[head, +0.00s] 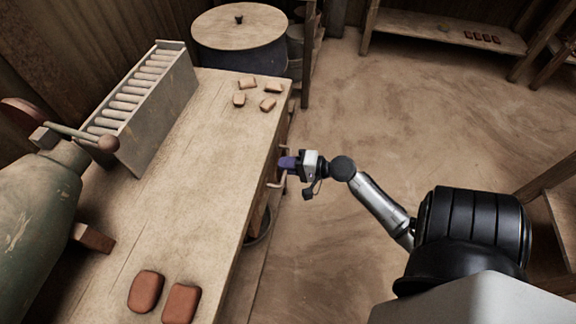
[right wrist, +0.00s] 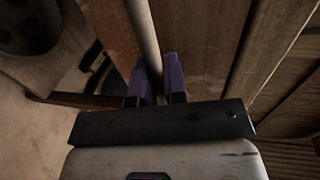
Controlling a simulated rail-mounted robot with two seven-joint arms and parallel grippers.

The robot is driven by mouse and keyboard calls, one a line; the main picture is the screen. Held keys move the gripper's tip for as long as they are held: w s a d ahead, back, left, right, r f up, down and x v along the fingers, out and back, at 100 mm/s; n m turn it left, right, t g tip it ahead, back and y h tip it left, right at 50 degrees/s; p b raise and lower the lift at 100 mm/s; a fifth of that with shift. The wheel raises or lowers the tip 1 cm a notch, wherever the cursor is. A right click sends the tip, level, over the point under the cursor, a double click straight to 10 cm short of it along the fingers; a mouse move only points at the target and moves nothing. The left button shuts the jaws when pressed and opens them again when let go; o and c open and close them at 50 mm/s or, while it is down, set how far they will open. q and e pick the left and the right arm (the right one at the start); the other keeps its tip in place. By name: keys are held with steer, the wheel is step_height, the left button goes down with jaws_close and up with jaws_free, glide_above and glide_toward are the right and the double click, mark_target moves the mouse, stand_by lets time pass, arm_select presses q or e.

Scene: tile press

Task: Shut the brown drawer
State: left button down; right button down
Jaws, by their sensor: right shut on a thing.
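The brown drawer is in the side of the workbench (head: 150,215), and its wooden front (right wrist: 195,40) fills much of the right wrist view. Its pale bar handle (right wrist: 144,40) runs between the purple fingers of my right gripper (right wrist: 157,85). In the head view my right gripper (head: 287,163) is at the bench's right side, shut on this handle (head: 275,184). The bench top and my gripper hide most of the drawer, so I cannot tell how far open it is. My left gripper is not in view.
On the bench are small tan tiles (head: 246,83), two larger reddish tiles (head: 145,291), a slatted grey rack (head: 165,110) and a green press (head: 35,220). A round lidded barrel (head: 240,40) stands beyond the bench. The floor (head: 400,130) to the right is mostly clear.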

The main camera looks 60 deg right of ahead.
steer(key=shift+w+f, duration=0.1)
steer(key=shift+w, duration=0.05)
steer(key=c, duration=1.2)
jaws_free()
steer(key=shift+w, duration=0.2)
steer(key=shift+s, duration=0.15)
steer(key=shift+s+r, duration=0.25)
steer(key=shift+s, duration=0.2)
steer(key=p+v, duration=0.3)
steer(key=v, duration=0.9)
steer(key=shift+s+d, duration=0.15)
steer(key=shift+s, duration=0.25)
